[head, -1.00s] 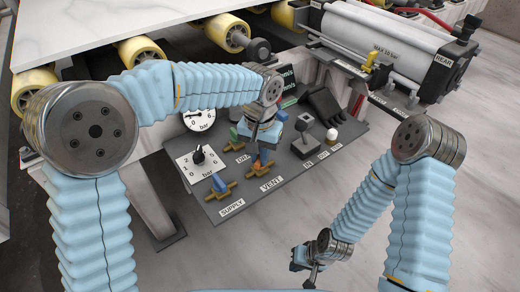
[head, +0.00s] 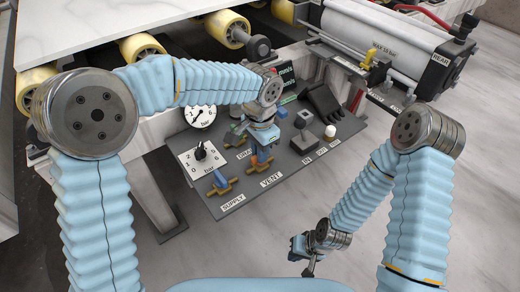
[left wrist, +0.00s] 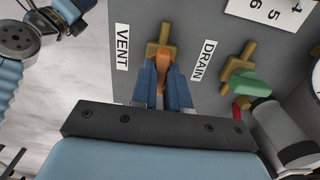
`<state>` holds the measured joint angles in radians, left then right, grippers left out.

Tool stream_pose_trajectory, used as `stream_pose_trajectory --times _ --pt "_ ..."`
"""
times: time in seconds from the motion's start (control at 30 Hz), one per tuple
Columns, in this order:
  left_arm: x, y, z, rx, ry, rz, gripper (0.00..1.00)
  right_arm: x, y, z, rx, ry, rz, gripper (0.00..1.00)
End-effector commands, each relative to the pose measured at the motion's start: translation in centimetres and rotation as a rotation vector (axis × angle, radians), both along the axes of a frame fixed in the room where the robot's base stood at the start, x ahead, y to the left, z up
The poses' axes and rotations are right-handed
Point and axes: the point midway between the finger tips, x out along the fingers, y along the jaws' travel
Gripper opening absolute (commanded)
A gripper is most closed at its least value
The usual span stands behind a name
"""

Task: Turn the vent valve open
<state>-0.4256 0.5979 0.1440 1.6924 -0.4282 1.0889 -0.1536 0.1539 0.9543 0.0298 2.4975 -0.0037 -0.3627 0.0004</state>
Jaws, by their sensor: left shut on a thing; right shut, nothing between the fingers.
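The vent valve is a brass body (left wrist: 165,42) with an orange handle (left wrist: 162,60), beside the VENT label (left wrist: 122,46) in the left wrist view. In the head view it sits on the grey panel, its brass body (head: 263,171) partly hidden by my gripper. My left gripper (left wrist: 163,82) is shut on the orange handle, one blue finger on each side. It also shows in the head view (head: 260,152), pointing down at the panel. How far the handle is turned is hard to tell. My right gripper (head: 307,268) is shut and empty, low, away from the panel.
The drain valve with a green handle (left wrist: 250,84) is close beside the vent valve. The supply valve with a blue handle (head: 220,180), gauges (head: 200,117) and a lever (head: 302,122) share the panel. Pale floor at the right is free.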

Motion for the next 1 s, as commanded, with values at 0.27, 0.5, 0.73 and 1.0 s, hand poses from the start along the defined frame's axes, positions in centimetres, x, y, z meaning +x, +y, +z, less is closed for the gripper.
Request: stream_pose_trajectory --times 0.27,0.5,0.73,1.0 --pt "0.0 0.0 0.0 0.000 -0.003 -0.009 0.00 0.0 0.0 0.0 0.000 0.000 0.000 0.00" --pt "0.0 0.0 0.0 0.000 -0.003 -0.008 0.30 0.0 0.0 0.0 0.000 0.000 0.000 0.00" --pt "0.0 0.0 0.0 0.000 -0.001 -0.007 0.40 0.0 0.0 0.0 0.000 0.000 0.000 0.00" --pt "0.1 -0.1 1.6 -0.002 -0.004 -0.006 0.40 0.0 0.0 0.1 0.000 0.000 0.000 0.00"
